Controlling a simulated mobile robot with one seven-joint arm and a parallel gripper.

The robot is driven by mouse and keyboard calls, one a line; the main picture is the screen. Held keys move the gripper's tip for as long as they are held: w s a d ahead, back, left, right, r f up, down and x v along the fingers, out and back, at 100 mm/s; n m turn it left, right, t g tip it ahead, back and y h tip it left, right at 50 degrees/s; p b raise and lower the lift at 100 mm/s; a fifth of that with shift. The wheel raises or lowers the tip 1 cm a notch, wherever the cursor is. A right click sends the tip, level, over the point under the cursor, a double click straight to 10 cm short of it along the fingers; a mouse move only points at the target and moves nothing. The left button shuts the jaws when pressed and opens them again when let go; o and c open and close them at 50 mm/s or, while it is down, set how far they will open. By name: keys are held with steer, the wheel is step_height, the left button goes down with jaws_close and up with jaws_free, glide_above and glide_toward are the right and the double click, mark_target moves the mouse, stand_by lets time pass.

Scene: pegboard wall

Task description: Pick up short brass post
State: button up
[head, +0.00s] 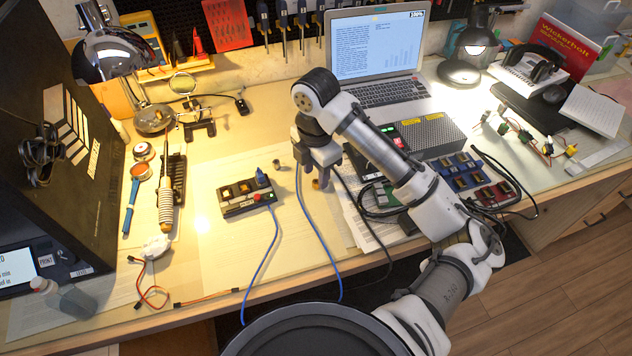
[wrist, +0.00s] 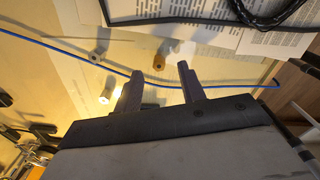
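A short brown-gold cylinder, which looks like the brass post (wrist: 159,62), stands on the table in the wrist view, in line with the gap between my fingertips and a little beyond them. In the head view the post (head: 316,184) shows as a small brown spot just below my fingers. My gripper (wrist: 161,72) is open and empty, with one dark finger on each side of the gap. In the head view my gripper (head: 314,168) points down over the table, partly hiding the post.
A small grey post (head: 276,165) stands left of my gripper; it also shows in the wrist view (wrist: 95,57). A blue cable (head: 306,214) runs close by. A switch box (head: 246,196) lies left, printed papers (head: 368,222) right, and a laptop (head: 378,55) behind.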

mark_target(316, 184)
steer(key=shift+a+f, duration=0.1)
steer(key=shift+f, duration=1.25)
steer(key=shift+c, duration=0.3)
jaws_close()
steer(key=shift+r, duration=0.15)
